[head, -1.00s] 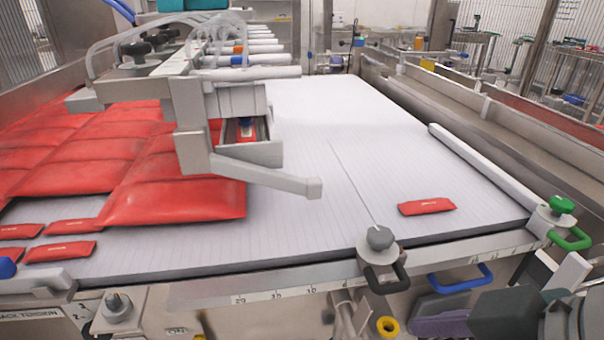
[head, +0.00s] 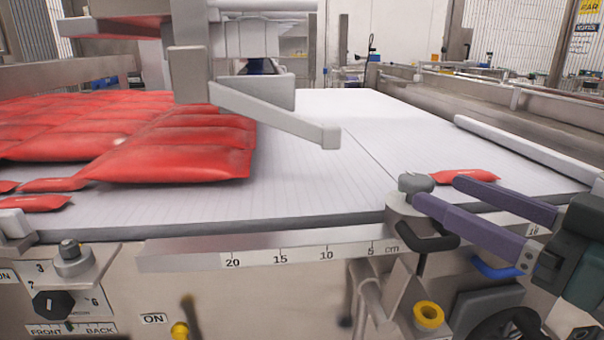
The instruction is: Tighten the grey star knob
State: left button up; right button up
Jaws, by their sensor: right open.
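The grey star knob (head: 416,183) stands on a metal clamp block at the front edge of the white belt, in the head view right of centre. A black loop handle (head: 432,240) sits just below it. My right gripper (head: 437,192) comes in from the right with two purple fingers spread apart and nothing held between them. The tip of its nearer finger overlaps the area just below and right of the knob; I cannot tell whether they touch. My left gripper is not in view.
A red packet (head: 465,176) lies on the belt (head: 330,190) behind the right fingers. Large red bags (head: 170,160) fill the left. A metal arm (head: 275,112) overhangs the belt. A scale rail (head: 270,250), a yellow ring knob (head: 428,315) and a black dial (head: 53,304) are at the front.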

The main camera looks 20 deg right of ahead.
aim_at(402, 174)
jog(key=x, duration=0.8)
jog(key=shift+w+a, duration=0.2)
jog(key=shift+w, duration=0.1)
